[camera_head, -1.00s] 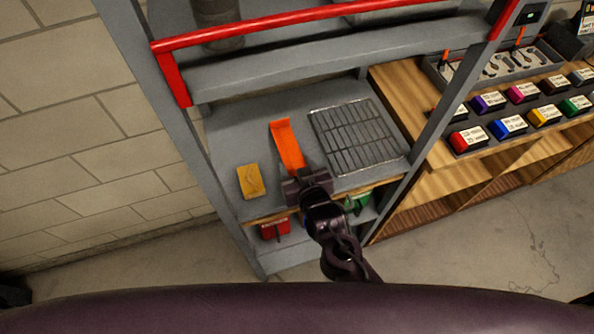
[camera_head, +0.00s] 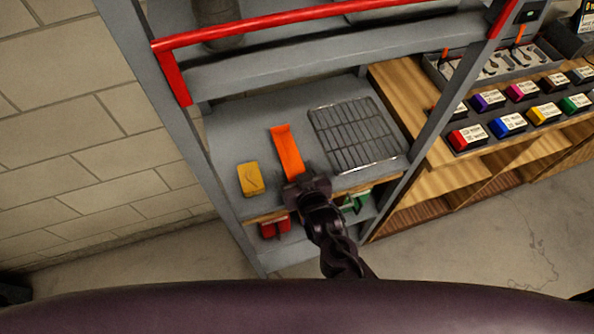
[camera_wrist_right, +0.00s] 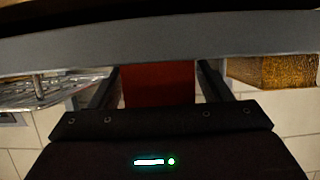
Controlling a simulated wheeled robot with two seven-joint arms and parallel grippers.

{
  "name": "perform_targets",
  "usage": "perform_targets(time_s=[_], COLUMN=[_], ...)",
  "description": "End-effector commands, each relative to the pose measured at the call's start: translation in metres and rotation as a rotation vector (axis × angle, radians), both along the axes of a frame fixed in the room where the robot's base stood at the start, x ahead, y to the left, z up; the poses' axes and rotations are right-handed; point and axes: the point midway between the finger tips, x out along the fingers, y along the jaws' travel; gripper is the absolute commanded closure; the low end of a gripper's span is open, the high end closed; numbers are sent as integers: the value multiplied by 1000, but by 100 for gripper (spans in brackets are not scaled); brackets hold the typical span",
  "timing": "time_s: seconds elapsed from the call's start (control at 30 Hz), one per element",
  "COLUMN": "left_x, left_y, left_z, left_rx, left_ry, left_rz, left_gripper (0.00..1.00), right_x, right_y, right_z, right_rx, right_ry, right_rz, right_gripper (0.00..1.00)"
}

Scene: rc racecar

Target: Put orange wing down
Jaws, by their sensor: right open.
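The orange wing (camera_head: 288,152) lies on the grey shelf (camera_head: 232,130) of the rack, between a yellow block and a wire grid. My right gripper (camera_head: 303,182) is at the wing's near end, by the shelf's front edge. In the right wrist view the wing (camera_wrist_right: 158,84) shows dark red between the two spread fingers (camera_wrist_right: 158,90), with a gap on each side. The right gripper is open. The wing's nearest end is partly hidden by the gripper in the head view. My left gripper is not in view.
The yellow block (camera_head: 250,179) lies left of the wing and the wire grid (camera_head: 355,135) right of it. A red rail (camera_head: 300,20) and grey beam (camera_head: 340,67) cross above the shelf. Red (camera_head: 274,227) and green (camera_head: 356,202) items sit below. A wooden bench (camera_head: 440,155) stands right.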

Motion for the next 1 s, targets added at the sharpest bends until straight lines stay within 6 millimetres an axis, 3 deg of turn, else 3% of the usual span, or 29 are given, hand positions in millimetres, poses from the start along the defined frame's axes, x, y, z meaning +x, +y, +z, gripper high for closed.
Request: perform_targets(time_s=[0.23,0.7,1.0], left_x=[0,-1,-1], left_y=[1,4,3], left_z=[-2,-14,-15], left_rx=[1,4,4], left_ry=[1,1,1], left_rz=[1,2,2], left_gripper=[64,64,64], right_x=[-15,-94,-106], right_y=[-5,-30,-35], right_z=[6,41,48], right_rx=[1,-1,-1], right_ry=[1,2,0], right_rz=[1,1,0], right_gripper=[29,29,29])
